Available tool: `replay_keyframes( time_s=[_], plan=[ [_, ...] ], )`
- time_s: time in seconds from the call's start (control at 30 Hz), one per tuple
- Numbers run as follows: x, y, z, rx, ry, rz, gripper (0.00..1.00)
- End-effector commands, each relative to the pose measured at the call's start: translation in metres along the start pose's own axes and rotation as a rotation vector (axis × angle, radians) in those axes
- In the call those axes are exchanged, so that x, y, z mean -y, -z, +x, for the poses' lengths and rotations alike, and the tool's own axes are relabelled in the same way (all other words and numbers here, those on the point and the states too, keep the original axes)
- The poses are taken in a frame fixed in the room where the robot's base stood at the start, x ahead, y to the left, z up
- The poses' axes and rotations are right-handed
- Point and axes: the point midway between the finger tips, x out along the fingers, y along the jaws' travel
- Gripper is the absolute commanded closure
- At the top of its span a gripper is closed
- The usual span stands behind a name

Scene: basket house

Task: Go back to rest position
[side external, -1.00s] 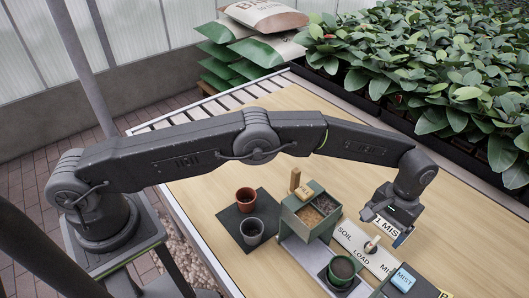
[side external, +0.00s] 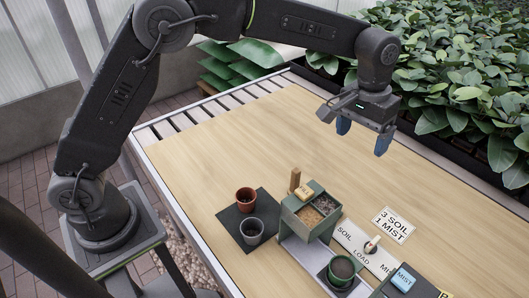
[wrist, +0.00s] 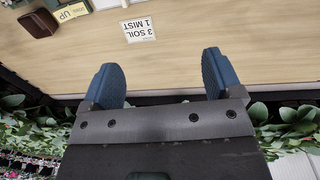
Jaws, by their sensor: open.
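My gripper (side external: 362,140) is raised above the far right part of the wooden table (side external: 270,140). Its blue fingers are spread apart with nothing between them. In the wrist view my gripper (wrist: 165,80) is also open and empty. A white card (side external: 394,225) reading "3 SOIL 1 MIST" lies flat on the table, apart from the gripper. The card shows upside down in the wrist view (wrist: 139,30).
A green soil bin (side external: 312,212) stands by a panel with a lever (side external: 372,244). A terracotta pot (side external: 246,200) and a grey pot (side external: 252,231) sit on a dark mat. Another pot (side external: 341,270) stands below the bin. Leafy plants (side external: 460,80) line the far edge.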

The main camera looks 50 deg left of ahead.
Motion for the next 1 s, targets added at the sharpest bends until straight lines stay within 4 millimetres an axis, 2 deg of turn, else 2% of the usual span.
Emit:
replay_keyframes(
  time_s=[0.03, 0.2, 0.3, 0.43, 0.6, 0.8, 0.9, 1.0],
  plan=[
    [0.015, -0.009, -0.023, -0.032, -0.006, -0.003, 0.15],
    [0.058, -0.048, -0.072, -0.118, -0.011, -0.001, 0.15],
    [0.081, -0.077, -0.093, -0.169, -0.01, 0.001, 0.15],
    [0.109, -0.118, -0.111, -0.235, -0.004, 0.003, 0.15],
    [0.141, -0.176, -0.118, -0.321, 0.014, 0.008, 0.15],
    [0.168, -0.237, -0.104, -0.412, 0.045, 0.012, 0.15],
    [0.175, -0.257, -0.094, -0.444, 0.058, 0.015, 0.15],
    [0.18, -0.269, -0.087, -0.464, 0.067, 0.017, 0.15]
  ],
)
